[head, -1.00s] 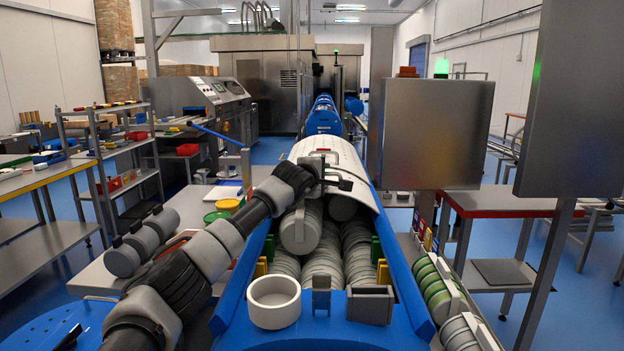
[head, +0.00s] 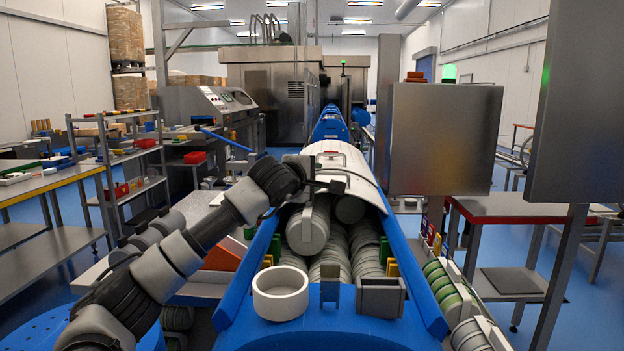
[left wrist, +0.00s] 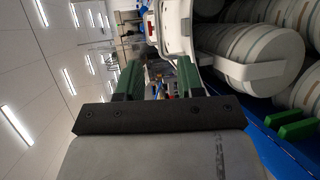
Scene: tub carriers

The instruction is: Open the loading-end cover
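The white loading-end cover (head: 345,159) arches over the blue trough (head: 418,270). Tubs (head: 308,228) lie in rows beneath and in front of its near edge. My left gripper (head: 336,182) is at the cover's near edge, on its top left side. In the left wrist view the fingers of my left gripper (left wrist: 160,72) stand apart with a clear gap. The white cover (left wrist: 176,28) is just beyond the fingertips there; I cannot tell whether they touch it. My right gripper is not in view.
A white ring-shaped cup (head: 280,293) and a grey box (head: 380,297) stand on the trough's near end. A grey panel (head: 440,140) stands close on the right. Shelving (head: 120,165) is on the left.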

